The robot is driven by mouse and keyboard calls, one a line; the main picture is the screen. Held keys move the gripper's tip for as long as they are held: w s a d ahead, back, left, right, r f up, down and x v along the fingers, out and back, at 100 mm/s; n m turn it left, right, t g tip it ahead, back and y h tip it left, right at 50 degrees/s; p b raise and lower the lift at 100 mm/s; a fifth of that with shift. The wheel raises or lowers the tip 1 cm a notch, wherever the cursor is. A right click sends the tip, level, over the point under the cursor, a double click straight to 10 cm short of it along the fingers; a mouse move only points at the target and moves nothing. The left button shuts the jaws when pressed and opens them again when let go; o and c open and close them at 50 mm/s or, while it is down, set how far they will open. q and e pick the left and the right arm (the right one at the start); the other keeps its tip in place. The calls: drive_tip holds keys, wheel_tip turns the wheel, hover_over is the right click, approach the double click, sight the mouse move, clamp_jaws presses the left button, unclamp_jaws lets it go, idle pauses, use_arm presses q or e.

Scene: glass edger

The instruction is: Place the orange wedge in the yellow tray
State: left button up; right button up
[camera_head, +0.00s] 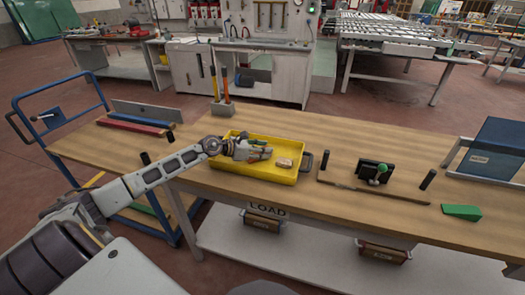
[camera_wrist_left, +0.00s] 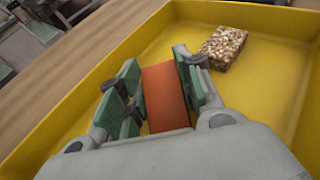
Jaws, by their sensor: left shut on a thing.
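The yellow tray (camera_head: 262,174) lies on the wooden workbench, and its wall and floor fill much of the left wrist view (camera_wrist_left: 268,65). My left gripper (camera_head: 256,151) is over the tray, reaching in from its left side. In the left wrist view its green-padded fingers (camera_wrist_left: 158,92) are shut on the orange wedge (camera_wrist_left: 165,97), which sits between them. The wedge is inside the tray's outline; whether it touches the tray floor I cannot tell. In the head view the wedge is mostly hidden by the gripper. My right gripper is not in view.
A speckled tan block (camera_wrist_left: 223,47) lies in the tray, right of my gripper. A green wedge (camera_head: 461,212), a dark clamp-like device (camera_head: 372,172), a thin rod (camera_head: 372,193) and a blue box (camera_head: 497,148) are on the bench to the right. A holder with two upright tools (camera_head: 222,108) stands behind the tray.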

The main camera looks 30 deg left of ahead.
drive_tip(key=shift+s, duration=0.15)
use_arm(q)
drive_tip(key=shift+f, duration=0.1)
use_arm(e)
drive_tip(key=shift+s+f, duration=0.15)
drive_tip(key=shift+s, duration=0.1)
use_arm(q)
drive_tip(key=o, duration=0.8)
drive_tip(key=shift+o, duration=1.3)
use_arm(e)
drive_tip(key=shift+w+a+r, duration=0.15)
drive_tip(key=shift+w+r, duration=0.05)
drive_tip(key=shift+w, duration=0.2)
use_arm(q)
drive_tip(key=shift+r, duration=0.2)
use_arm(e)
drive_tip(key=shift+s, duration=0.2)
